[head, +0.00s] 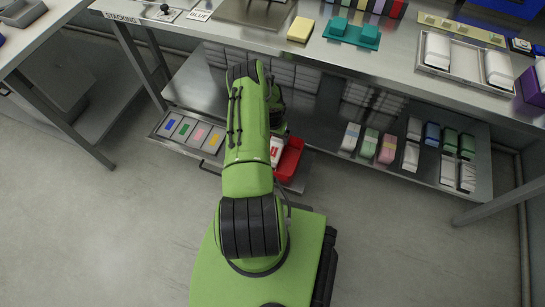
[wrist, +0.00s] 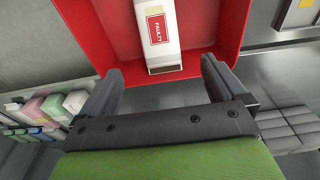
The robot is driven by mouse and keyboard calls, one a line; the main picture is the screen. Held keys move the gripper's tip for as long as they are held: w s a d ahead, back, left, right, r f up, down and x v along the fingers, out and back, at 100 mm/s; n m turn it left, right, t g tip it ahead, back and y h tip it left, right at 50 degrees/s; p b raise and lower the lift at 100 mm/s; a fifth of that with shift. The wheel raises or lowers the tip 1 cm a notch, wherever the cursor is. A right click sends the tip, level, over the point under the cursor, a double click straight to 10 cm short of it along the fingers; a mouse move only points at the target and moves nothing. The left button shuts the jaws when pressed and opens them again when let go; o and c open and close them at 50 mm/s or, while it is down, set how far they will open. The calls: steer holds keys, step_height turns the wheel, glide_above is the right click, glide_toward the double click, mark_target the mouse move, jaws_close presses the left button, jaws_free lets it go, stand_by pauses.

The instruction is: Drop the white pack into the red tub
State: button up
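A white pack (wrist: 162,40) with a red label reading FAULTY lies inside the outline of the red tub (wrist: 205,57) in the wrist view. Whether it touches the tub's floor I cannot tell. My gripper (wrist: 160,74) is at the tub's near rim, its two fingers spread wide. Bare space shows between each finger and the pack. In the head view the red tub (head: 291,160) sits low at the shelf's front edge, right of my arm. The white pack (head: 276,148) shows in part there; my arm hides my gripper.
Several packs (head: 388,148) stand on the lower shelf to the right. A tray of coloured cards (head: 190,133) is to the left of my arm. The steel worktop (head: 250,38) overhangs the shelf. The floor (head: 110,230) at the left is clear.

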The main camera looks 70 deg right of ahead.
step_height(320, 180, up, 16)
steer(key=a+p, duration=0.2)
steer(key=p, duration=0.3)
steer(key=shift+f+p, duration=0.2)
steer(key=shift+p, duration=0.1)
steer(key=shift+w+d, duration=0.1)
